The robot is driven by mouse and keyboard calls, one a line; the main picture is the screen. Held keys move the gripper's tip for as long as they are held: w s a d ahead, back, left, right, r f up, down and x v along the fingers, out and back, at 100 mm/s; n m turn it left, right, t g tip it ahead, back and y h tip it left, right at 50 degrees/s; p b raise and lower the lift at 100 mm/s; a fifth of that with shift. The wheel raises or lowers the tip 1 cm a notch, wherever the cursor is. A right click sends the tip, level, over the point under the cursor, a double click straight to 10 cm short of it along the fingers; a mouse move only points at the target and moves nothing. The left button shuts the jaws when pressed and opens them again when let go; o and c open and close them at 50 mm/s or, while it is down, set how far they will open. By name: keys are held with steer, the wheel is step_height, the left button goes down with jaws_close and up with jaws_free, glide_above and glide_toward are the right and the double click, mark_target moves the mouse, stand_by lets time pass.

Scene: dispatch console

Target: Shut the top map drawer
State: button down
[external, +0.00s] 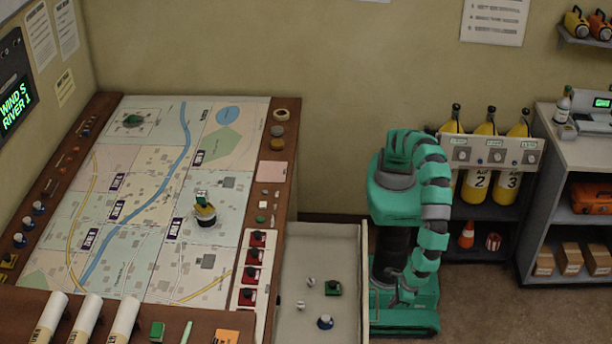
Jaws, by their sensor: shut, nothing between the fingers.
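The top map drawer (322,252) is pulled out from the right side of the map console, and its lower end runs out of the picture. My gripper (402,297) hangs low in front of my own base, to the right of the drawer's outer wall. It is shut and empty. A gap shows between it and the drawer in this view.
The console top (230,116) carries a map, a yellow-and-black figure (204,212) and red switches (251,274). Shelves with yellow cylinders (479,184) stand behind me on the right. A grey shelf unit (541,200) stands farther right. The floor at the lower right is clear.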

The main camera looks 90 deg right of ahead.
steer(key=w+f+b, duration=0.1)
steer(key=w+f, duration=0.3)
steer(key=shift+w+f, duration=0.1)
steer(key=shift+w, duration=0.75)
steer(key=shift+w, duration=0.1)
steer(key=shift+w, duration=0.25)
steer(key=w+p, duration=1.2)
steer(key=w, duration=1.1)
steer(key=shift+w+p, duration=0.3)
steer(key=shift+p, duration=0.05)
